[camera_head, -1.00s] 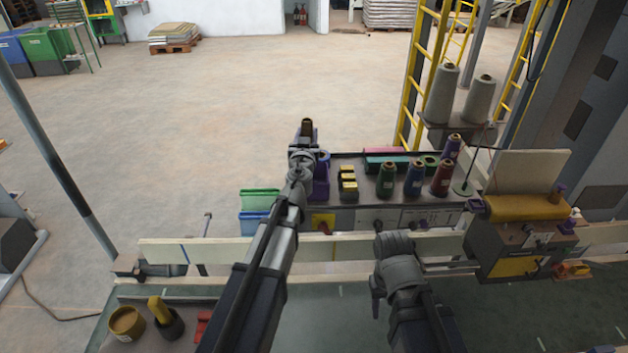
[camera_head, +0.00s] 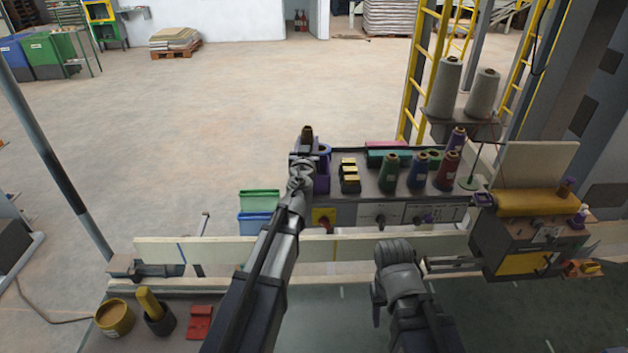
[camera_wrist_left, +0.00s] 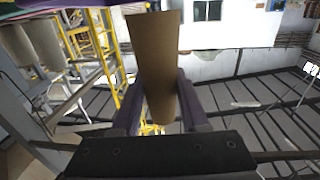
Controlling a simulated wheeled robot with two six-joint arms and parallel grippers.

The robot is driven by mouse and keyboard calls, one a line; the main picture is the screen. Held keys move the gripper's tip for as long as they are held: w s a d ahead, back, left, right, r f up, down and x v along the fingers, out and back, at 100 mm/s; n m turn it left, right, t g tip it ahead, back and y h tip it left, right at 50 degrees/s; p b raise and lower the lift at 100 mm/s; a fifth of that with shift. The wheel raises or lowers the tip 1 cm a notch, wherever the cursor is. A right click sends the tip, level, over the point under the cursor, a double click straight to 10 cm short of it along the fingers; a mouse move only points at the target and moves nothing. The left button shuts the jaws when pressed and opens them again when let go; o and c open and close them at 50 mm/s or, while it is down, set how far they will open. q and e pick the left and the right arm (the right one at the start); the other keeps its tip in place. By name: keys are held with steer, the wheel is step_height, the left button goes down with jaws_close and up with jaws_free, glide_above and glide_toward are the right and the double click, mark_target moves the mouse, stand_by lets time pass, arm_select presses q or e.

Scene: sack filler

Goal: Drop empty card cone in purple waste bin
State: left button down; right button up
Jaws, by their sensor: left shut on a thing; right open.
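The brown card cone (camera_head: 307,132) stands up out of my left gripper (camera_head: 303,157). In the left wrist view the cone (camera_wrist_left: 157,65) is a plain bare tube, held between the two dark purple fingers of the left gripper (camera_wrist_left: 160,100). The purple waste bin (camera_head: 323,172) is at the left end of the grey bench, just right of and partly hidden behind my left gripper. The cone appears above the bin's height; the exact gap cannot be told. My right gripper (camera_head: 377,302) is low in the middle, empty and open, its fingertips mostly hidden.
Green (camera_head: 388,172), blue (camera_head: 418,171) and red (camera_head: 447,171) thread cones stand on the grey bench (camera_head: 368,185) beside yellow-and-black blocks (camera_head: 350,176). Green and blue bins (camera_head: 258,203) are left of it. A pale rail (camera_head: 350,247) crosses in front. A sewing unit (camera_head: 530,240) is at right.

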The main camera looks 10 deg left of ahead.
arm_select(q)
steer(key=shift+c, duration=1.7)
jaws_free()
steer(key=shift+s, duration=0.1)
steer(key=s+d, duration=0.1)
steer(key=s, duration=0.6)
steer(key=shift+s+d, duration=0.2)
steer(key=shift+s, duration=0.1)
